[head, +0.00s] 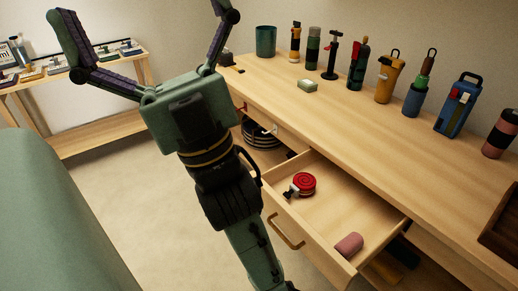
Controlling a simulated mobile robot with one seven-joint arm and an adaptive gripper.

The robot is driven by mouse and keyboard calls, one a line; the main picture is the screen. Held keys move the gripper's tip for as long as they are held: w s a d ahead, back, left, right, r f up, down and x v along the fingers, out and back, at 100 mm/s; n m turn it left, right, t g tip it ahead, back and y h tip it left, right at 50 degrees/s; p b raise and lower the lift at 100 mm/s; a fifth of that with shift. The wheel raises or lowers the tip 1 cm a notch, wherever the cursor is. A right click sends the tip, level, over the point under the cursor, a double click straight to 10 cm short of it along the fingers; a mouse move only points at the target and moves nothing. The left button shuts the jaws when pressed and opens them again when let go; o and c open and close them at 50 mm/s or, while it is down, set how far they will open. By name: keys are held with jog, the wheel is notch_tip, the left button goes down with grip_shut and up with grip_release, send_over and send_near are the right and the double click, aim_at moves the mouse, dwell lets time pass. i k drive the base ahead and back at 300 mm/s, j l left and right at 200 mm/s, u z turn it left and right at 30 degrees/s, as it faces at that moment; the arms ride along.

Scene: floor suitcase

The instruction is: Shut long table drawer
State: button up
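The long wooden table (398,122) runs along the right wall. Its drawer (348,196) is pulled out toward the floor, with a curved handle (285,231) on its front panel. Inside the drawer lie a red coiled item (303,184) and a pink cylinder (349,245). My gripper (152,35) is at the upper left, its two dark fingers spread wide and empty. It is apart from the drawer and handle.
Bottles and tools, such as a yellow bottle (384,84), stand along the tabletop's back. A green cup (266,41) stands at its far end. A green sofa-like piece (55,220) is at left, and a side table (95,72) behind. Floor between is clear.

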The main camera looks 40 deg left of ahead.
aim_at(340, 206)
jog(key=u, duration=0.9)
jog(key=k+l, duration=0.15)
jog(key=l, duration=0.15)
jog(key=k+l, duration=0.15)
jog(key=l, duration=0.2)
